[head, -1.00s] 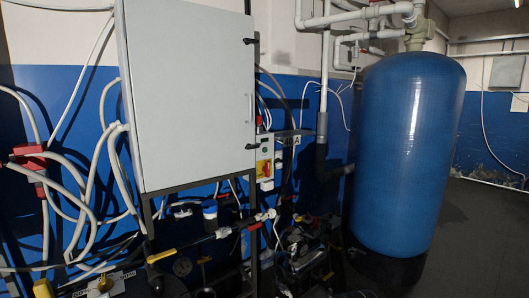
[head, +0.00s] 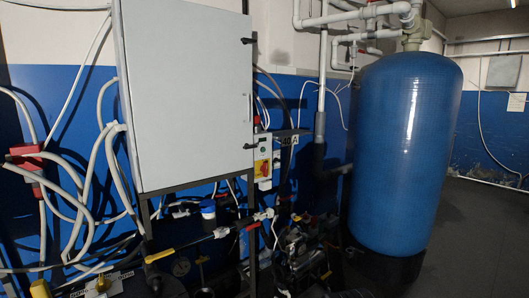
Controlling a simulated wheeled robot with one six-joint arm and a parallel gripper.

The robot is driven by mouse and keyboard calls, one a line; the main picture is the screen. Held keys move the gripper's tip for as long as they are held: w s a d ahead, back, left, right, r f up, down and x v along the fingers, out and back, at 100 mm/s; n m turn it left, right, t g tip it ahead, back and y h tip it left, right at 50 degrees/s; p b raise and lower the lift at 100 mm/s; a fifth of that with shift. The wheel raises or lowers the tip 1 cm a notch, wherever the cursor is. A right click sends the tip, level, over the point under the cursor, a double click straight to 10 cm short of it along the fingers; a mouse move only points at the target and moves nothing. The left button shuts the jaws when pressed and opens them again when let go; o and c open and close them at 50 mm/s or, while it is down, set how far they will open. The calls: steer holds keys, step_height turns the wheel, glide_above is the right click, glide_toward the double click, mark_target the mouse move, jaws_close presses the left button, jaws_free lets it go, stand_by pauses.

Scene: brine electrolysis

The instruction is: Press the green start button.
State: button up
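A small pale control box (head: 263,160) is mounted just right of the big grey cabinet, in the middle of the head view. It carries a red rotary switch on a yellow plate (head: 262,169). Above the switch is a small greenish patch; it is too small to tell whether it is the green start button. My gripper does not show in the head view, so its place relative to the box cannot be seen.
The closed grey cabinet (head: 187,95) stands on a dark frame at left. A tall blue tank (head: 403,150) stands at right. Dark floor (head: 477,240) is clear at far right.

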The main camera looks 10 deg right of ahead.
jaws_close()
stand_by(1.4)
